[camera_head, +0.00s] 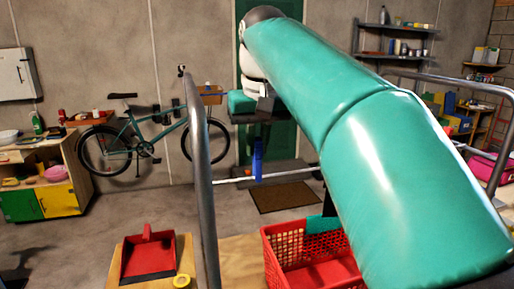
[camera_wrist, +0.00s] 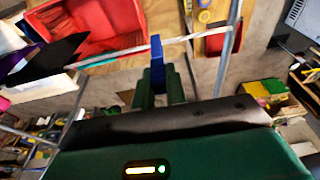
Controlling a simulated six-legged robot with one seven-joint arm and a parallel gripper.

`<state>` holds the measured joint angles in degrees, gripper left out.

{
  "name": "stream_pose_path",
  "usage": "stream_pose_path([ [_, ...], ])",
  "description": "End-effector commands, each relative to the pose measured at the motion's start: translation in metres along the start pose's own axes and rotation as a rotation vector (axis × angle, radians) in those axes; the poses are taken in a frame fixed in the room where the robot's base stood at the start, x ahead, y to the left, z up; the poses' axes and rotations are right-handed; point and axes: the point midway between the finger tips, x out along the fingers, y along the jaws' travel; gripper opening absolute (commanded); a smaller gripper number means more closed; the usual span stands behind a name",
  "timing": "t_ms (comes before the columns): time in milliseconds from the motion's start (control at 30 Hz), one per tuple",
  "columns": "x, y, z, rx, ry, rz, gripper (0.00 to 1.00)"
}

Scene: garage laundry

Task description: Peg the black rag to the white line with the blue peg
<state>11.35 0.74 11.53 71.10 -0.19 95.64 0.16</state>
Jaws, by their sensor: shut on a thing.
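My gripper (camera_wrist: 160,78) is shut on the blue peg (camera_wrist: 157,60). In the head view the peg (camera_head: 257,160) is upright, its lower end at the white line (camera_head: 285,174). In the wrist view the white line (camera_wrist: 190,37) crosses at the peg's tip; whether the peg grips it is unclear. The black rag (camera_wrist: 42,62) shows at the left of the wrist view, where the line reaches it, apart from the peg. In the head view only a dark strip that looks like the rag (camera_head: 329,203) shows beside my arm, which hides the rest.
A metal post (camera_head: 198,150) stands left of the line, with a rail at right (camera_head: 440,82). Below are a red basket (camera_head: 285,270), a red dustpan (camera_head: 148,257) and a yellow roll (camera_head: 181,282). A bicycle (camera_head: 150,140) stands by the back wall.

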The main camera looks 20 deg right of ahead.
Motion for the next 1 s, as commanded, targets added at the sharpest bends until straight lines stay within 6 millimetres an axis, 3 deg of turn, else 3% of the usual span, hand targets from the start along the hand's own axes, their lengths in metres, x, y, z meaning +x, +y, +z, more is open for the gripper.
stream_pose_path([
  [533,-0.023,0.000,-0.005,-0.001,0.000,0.000,0.00],
  [1000,-0.025,0.000,-0.006,0.000,0.000,0.000,0.00],
])
